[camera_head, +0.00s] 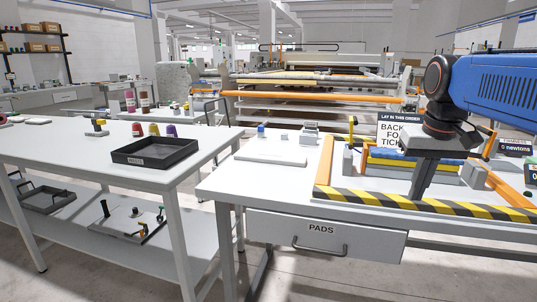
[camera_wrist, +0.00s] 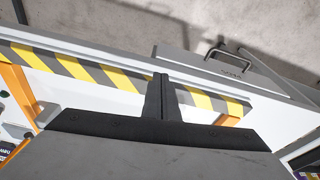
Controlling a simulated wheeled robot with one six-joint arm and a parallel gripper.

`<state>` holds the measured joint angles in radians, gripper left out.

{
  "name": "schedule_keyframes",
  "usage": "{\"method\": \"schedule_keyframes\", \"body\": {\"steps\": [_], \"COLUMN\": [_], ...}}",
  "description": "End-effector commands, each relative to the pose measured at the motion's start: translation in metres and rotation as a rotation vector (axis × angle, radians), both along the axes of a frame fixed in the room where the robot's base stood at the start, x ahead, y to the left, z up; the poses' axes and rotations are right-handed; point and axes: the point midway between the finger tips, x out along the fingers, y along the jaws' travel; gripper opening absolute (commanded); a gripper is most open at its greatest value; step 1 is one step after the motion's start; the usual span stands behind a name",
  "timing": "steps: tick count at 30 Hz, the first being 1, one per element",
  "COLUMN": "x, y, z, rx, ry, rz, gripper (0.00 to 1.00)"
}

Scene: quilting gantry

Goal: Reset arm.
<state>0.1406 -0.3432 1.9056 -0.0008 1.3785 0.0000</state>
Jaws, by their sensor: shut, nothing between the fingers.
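My gripper (camera_head: 421,192) is shut and empty. In the head view it points down at the right, above the front part of the right-hand white table (camera_head: 252,182), near the yellow-black striped edge (camera_head: 420,204). My blue arm reaches in from the right. In the wrist view my gripper (camera_wrist: 160,82) shows its fingers together over the striped edge (camera_wrist: 100,72). The fingers hide part of the fixture behind them. I cannot tell the exact gap between fingertips and table.
A closed PADS drawer (camera_head: 325,238) is in the table front. Behind the gripper are an orange frame (camera_head: 324,160), a blue-topped fixture and a sign (camera_head: 392,132). The left table holds a black tray (camera_head: 154,152) and thread spools. The right table's left part is mostly clear.

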Motion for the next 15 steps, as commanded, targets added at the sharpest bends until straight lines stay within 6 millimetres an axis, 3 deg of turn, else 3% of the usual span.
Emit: {"method": "schedule_keyframes", "body": {"steps": [1, 15], "x": [-0.016, -0.126], "y": [0.007, 0.046], "z": [-0.012, -0.139], "rx": [-0.003, -0.014], "ry": [-0.015, -0.159], "rz": [0.012, 0.109], "gripper": [0.00, 0.00]}}
